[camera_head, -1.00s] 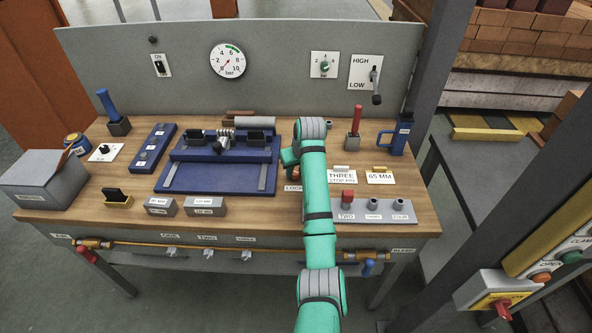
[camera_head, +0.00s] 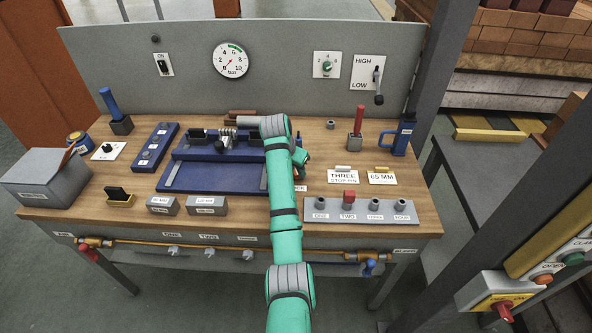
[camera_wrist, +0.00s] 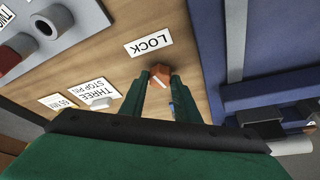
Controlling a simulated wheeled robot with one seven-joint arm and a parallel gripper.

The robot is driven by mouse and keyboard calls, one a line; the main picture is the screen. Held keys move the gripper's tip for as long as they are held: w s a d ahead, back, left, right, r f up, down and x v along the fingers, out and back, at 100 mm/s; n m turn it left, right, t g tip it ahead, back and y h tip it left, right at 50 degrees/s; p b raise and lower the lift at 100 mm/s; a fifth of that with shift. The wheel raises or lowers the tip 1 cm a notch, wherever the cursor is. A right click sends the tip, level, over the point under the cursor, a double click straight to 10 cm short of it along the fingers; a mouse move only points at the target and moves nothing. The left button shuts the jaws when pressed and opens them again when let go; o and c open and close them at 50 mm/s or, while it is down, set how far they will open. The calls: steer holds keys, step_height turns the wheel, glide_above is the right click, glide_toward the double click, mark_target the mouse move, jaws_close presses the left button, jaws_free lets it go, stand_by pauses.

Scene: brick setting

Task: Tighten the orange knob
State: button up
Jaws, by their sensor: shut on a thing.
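The orange knob (camera_wrist: 160,76) sits on the wooden bench top beside the LOCK label (camera_wrist: 149,42) in the wrist view. It has a pale line across its top. My gripper (camera_wrist: 161,82) points down at it, with one dark green finger on each side, and is shut on it. In the head view my gripper (camera_head: 301,160) is low over the bench, right of the blue vise-like fixture (camera_head: 212,178). My arm and gripper hide most of the knob and the LOCK label there.
The THREE STOP PIN label (camera_head: 343,176) and 65 MM label (camera_head: 382,178) lie to the right. A grey block (camera_head: 334,215) with sockets, one holding a red peg (camera_head: 349,197), stands at the front right. A red-handled tool (camera_head: 357,121) stands upright behind.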

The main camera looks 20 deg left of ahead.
steer(key=m, duration=0.1)
steer(key=m+h, duration=0.1)
steer(key=m, duration=0.2)
steer(key=shift+w+a+r+m+g+h, duration=0.1)
steer(key=shift+a+m+g+h, duration=0.2)
steer(key=shift+g, duration=0.1)
steer(key=shift+w+m+g+h, duration=0.1)
steer(key=shift+m+g+h, duration=0.3)
steer(key=shift+m, duration=1.3)
steer(key=o, duration=1)
steer(key=shift+d, duration=0.1)
steer(key=shift+o, duration=0.2)
steer(key=v, duration=1)
steer(key=shift+a+r, duration=0.2)
steer(key=shift+r, duration=0.1)
